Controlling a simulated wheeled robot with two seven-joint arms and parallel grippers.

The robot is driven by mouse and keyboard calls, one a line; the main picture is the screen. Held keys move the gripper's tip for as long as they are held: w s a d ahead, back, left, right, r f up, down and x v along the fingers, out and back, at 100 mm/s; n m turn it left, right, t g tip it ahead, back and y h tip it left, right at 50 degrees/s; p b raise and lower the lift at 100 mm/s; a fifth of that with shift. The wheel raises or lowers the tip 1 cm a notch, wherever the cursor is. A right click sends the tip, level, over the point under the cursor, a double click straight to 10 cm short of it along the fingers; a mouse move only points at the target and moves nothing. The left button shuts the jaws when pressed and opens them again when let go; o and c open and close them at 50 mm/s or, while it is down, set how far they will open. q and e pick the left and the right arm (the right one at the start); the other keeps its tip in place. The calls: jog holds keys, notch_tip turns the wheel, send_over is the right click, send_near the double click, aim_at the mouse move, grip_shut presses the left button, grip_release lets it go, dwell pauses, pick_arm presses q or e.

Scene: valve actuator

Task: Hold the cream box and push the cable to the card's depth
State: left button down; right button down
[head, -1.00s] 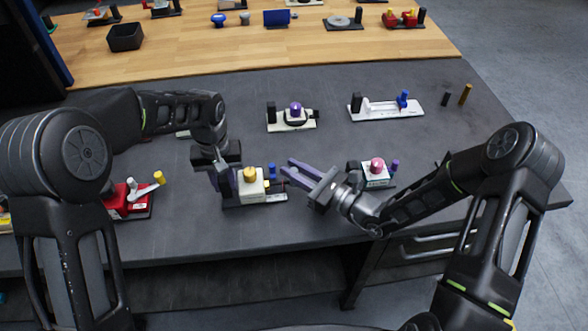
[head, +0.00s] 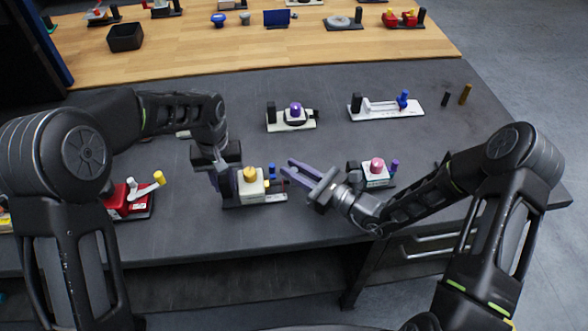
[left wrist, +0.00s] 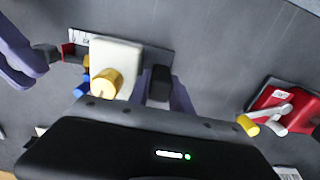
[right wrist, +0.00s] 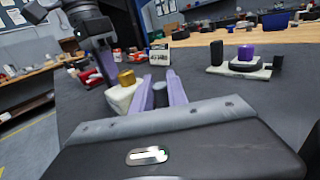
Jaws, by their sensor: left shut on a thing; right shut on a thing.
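The cream box (head: 250,183), with a yellow knob (head: 250,174) on top, sits on a dark base plate (head: 262,200). My left gripper (head: 230,188) points down beside it, shut on a black post (left wrist: 160,83) at the box's side. The box and knob also show in the left wrist view (left wrist: 115,58). On the box's other side are a blue knob (head: 272,169) and a small red part (left wrist: 68,52). My right gripper (head: 286,170) is shut on a dark grey plug-like piece (right wrist: 160,88), probably the cable end. That piece appears close to the red part; contact cannot be told.
A red fixture (head: 128,198) is left of the box. Fixtures with purple (head: 295,109) and blue (head: 403,98) knobs stand farther back. Free table lies between them.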

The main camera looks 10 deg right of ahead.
pick_arm(q)
jog(key=shift+s+f, duration=0.2)
jog(key=shift+f, duration=0.1)
pick_arm(e)
jog(key=shift+a, duration=0.1)
jog(key=a, duration=0.4)
jog(key=c, duration=1.3)
grip_release()
jog(key=shift+d, duration=0.1)
jog(key=shift+s+d, duration=0.1)
jog(key=v, duration=1.2)
